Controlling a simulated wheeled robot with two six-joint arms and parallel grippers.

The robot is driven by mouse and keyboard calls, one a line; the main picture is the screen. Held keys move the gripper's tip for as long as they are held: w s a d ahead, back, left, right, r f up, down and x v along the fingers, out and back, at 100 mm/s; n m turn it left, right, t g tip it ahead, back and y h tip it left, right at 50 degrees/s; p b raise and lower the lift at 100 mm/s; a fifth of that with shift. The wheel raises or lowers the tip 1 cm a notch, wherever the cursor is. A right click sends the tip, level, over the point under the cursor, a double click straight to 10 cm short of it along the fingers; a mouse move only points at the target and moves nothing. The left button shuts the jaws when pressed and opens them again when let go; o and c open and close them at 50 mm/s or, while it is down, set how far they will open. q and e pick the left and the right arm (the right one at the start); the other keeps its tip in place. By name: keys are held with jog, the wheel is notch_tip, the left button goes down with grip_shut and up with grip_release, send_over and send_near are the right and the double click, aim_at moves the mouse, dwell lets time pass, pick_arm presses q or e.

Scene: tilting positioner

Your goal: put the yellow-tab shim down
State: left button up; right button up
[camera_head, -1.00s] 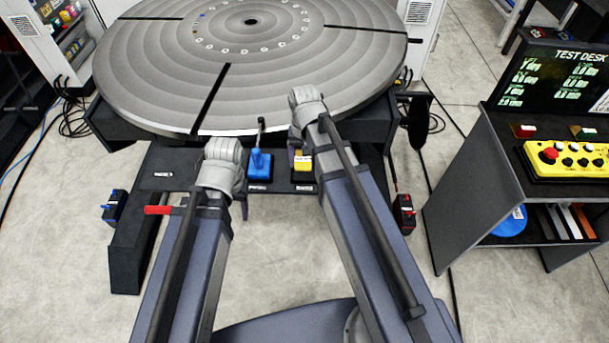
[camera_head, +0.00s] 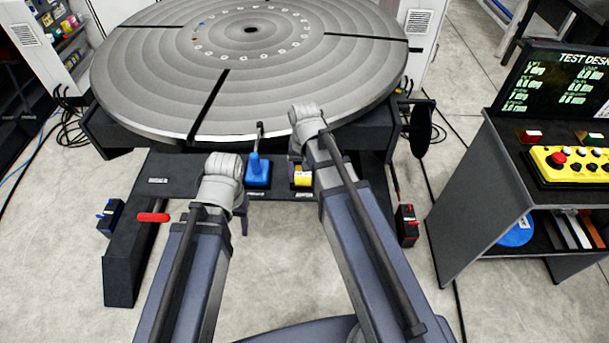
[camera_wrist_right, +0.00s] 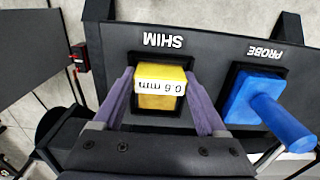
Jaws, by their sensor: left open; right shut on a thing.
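The yellow-tab shim (camera_wrist_right: 162,100), with a white "0.6 mm" label, is in the dark pocket marked SHIM in the right wrist view. My right gripper (camera_wrist_right: 160,88) is shut on it, one purple finger at each side. Whether the shim rests on the pocket floor is hidden. In the head view the yellow tab (camera_head: 302,178) shows beside my right forearm, below the round table's edge. My left gripper (camera_head: 243,212) is open; its fingers are mostly hidden behind its wrist, left of and below the blue probe.
The blue probe (camera_wrist_right: 268,105) stands in the PROBE pocket next to the shim pocket. A large round table (camera_head: 250,70) is above the pockets. A red handle (camera_head: 153,217) is left of my left arm. The test desk (camera_head: 470,200) stands at the right.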

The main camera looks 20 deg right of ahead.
aim_at(304, 174)
jog(key=shift+s+a+f+b, duration=0.15)
jog(key=shift+s+f+b, duration=0.25)
jog(key=shift+s+b, duration=0.15)
jog(key=o, duration=1.4)
jog(key=shift+c, duration=0.2)
jog(key=shift+w+r+p, duration=0.1)
jog(key=shift+r+p, duration=0.25)
jog(key=shift+p, duration=0.2)
notch_tip(304, 174, up, 12)
jog(key=p, duration=1.3)
jog(key=s+a+n+h, duration=0.1)
jog(key=s+a+n, duration=0.6)
jog(key=s+a, duration=0.2)
jog(key=shift+s+a+r+b, duration=0.2)
jog(key=shift+s+b, duration=0.1)
jog(key=shift+s, duration=0.55)
